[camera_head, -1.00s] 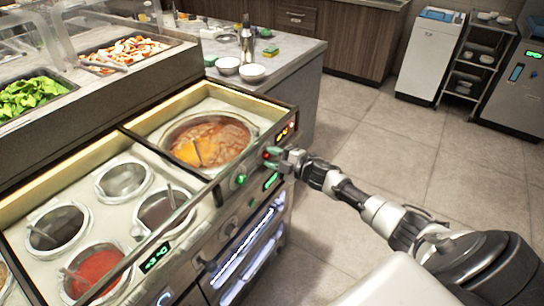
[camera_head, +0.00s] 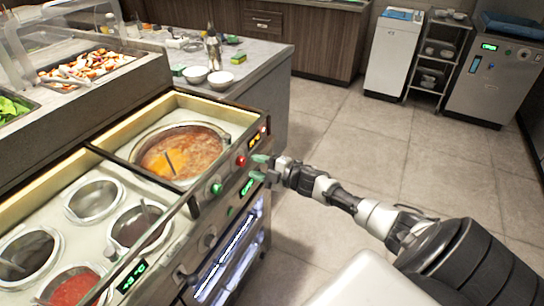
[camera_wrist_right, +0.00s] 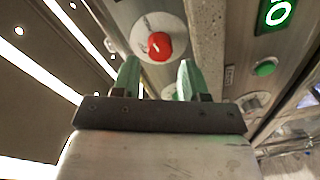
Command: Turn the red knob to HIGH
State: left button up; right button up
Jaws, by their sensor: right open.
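The red knob (camera_head: 241,160) is on the front panel of the sauce-well counter, below an orange lit display (camera_head: 263,134). In the right wrist view, the red knob (camera_wrist_right: 157,46) sits on a pale round plate, with a light mark on its face. My right gripper (camera_head: 257,168) is open and empty, with green fingertips, just off the panel to the right of the knob. In the wrist view, the open fingers (camera_wrist_right: 158,76) point at the knob, one on each side and a little short of it. The plate's markings are too small to read. My left gripper is not in view.
A green knob (camera_head: 217,188) and a green lit display (camera_head: 247,187) are close by on the same panel. A large round pot of orange-brown sauce (camera_head: 180,155) sits in the well behind. Smaller pots stand to the left. The floor to the right is clear.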

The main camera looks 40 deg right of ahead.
jog(key=v, duration=0.7)
dwell(0.3)
jog(key=s+a+f+m+g+h, duration=0.1)
jog(key=s+f+m+g+h, duration=0.45)
jog(key=f, duration=1.05)
jog(key=s+a+f+m+g+h, duration=0.1)
jog(key=s+a+f+m+h, duration=0.15)
jog(key=s+f+m, duration=0.7)
jog(key=s+a+f+g, duration=0.2)
jog(key=s+a+f, duration=0.3)
jog(key=s, duration=0.4)
jog(key=s+a+f+g, duration=0.3)
jog(key=s+a+f, duration=0.2)
jog(key=s, duration=0.5)
jog(key=s+a+f+g, duration=0.3)
jog(key=s+a+f, duration=0.2)
jog(key=s+f, duration=0.4)
jog(key=shift+s+m+p, duration=0.3)
jog(key=shift+m, duration=0.1)
jog(key=shift+a+f+g, duration=0.1)
jog(key=shift+a+g, duration=0.05)
jog(key=shift+g, duration=0.1)
